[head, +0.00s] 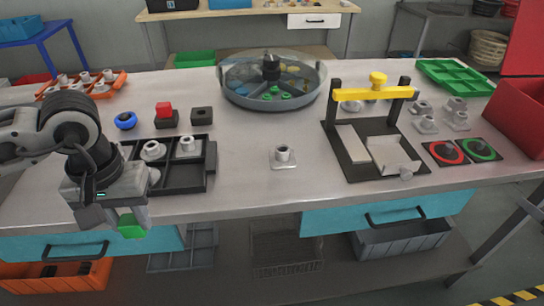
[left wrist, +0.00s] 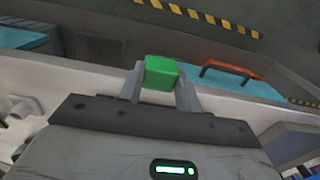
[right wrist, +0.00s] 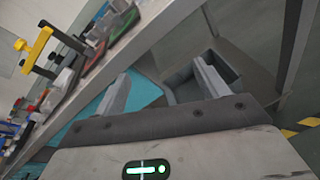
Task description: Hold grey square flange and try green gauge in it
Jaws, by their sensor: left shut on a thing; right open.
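My left gripper (head: 118,212) is shut on the green gauge (head: 131,227), at the table's front edge on the left. In the left wrist view the gauge (left wrist: 161,72) is a green block between the two fingertips; its lower part is hidden. A grey square flange (head: 283,158) with a round raised hub lies flat on the bare table middle, apart from both grippers. Similar grey flanges sit in the black tray (head: 187,180) and at the right. My right gripper (right wrist: 162,88) is open and empty in the right wrist view, and is outside the head view.
A black fixture with a yellow bar (head: 375,93) stands right of the flange. A round glass-walled tank (head: 272,98) is behind it. Red and green rings (head: 481,150) lie at the right.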

